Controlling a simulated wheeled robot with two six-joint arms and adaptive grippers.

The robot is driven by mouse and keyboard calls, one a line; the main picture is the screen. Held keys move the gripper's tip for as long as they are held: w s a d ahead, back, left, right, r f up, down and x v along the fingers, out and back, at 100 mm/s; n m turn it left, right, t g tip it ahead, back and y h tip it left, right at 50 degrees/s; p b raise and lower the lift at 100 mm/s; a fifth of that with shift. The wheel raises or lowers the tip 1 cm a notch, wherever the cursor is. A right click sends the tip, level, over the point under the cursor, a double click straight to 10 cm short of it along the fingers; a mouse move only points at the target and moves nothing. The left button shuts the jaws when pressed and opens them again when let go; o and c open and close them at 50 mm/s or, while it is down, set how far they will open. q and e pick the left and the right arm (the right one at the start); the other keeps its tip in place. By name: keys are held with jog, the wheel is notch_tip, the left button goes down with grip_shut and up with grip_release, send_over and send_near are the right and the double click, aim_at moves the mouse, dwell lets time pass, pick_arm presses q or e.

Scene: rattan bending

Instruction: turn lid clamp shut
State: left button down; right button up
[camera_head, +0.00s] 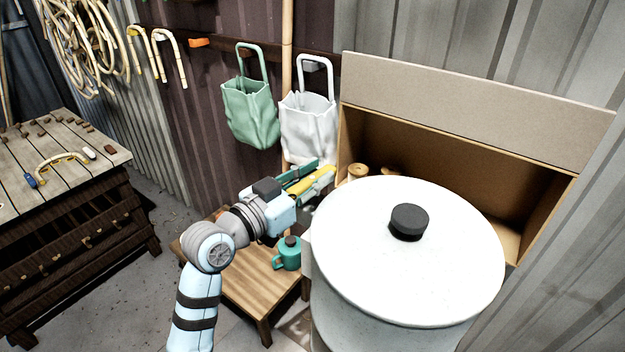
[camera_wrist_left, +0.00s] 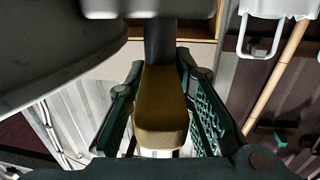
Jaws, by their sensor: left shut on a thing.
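My left gripper (camera_head: 322,172) is at the left side of the white drum's lid (camera_head: 455,240). It is shut on the yellow handle of the lid clamp (camera_head: 308,187). In the left wrist view the yellow handle (camera_wrist_left: 160,115) lies between the two green fingers, with a dark shaft beyond it. The white lid lies on top of the drum and has a black knob (camera_head: 409,221) in its middle. How the clamp sits against the lid's rim is hidden. My right gripper is not in view.
An open cardboard box (camera_head: 460,110) stands behind the drum. A green bag (camera_head: 250,112) and a white bag (camera_head: 308,125) hang on the wall. A slatted workbench (camera_head: 60,190) is at the left.

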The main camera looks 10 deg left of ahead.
pick_arm(q)
jog(key=m+g+h+b, duration=0.2)
jog(key=g+b, duration=0.1)
jog(key=m+g+h+b, duration=0.5)
jog(key=g+b, duration=0.1)
jog(key=b, duration=0.1)
jog(key=shift+s+d+f+m+h, duration=0.1)
jog(key=shift+d+f+m+h, duration=0.05)
jog(key=shift+f+m+h, duration=0.25)
jog(key=m+g, duration=0.1)
jog(key=g+b, duration=0.1)
jog(key=m+g+h, duration=0.1)
jog(key=g, duration=0.1)
jog(key=shift+r+m, duration=0.25)
jog(key=shift+m, duration=0.05)
jog(key=m+g, duration=0.2)
jog(key=g, duration=0.1)
jog(key=shift+s, duration=0.15)
jog(key=shift+m+g, duration=0.5)
jog(key=shift+g, duration=0.3)
jog(key=shift+f+g, duration=0.1)
jog(key=shift+g, duration=0.3)
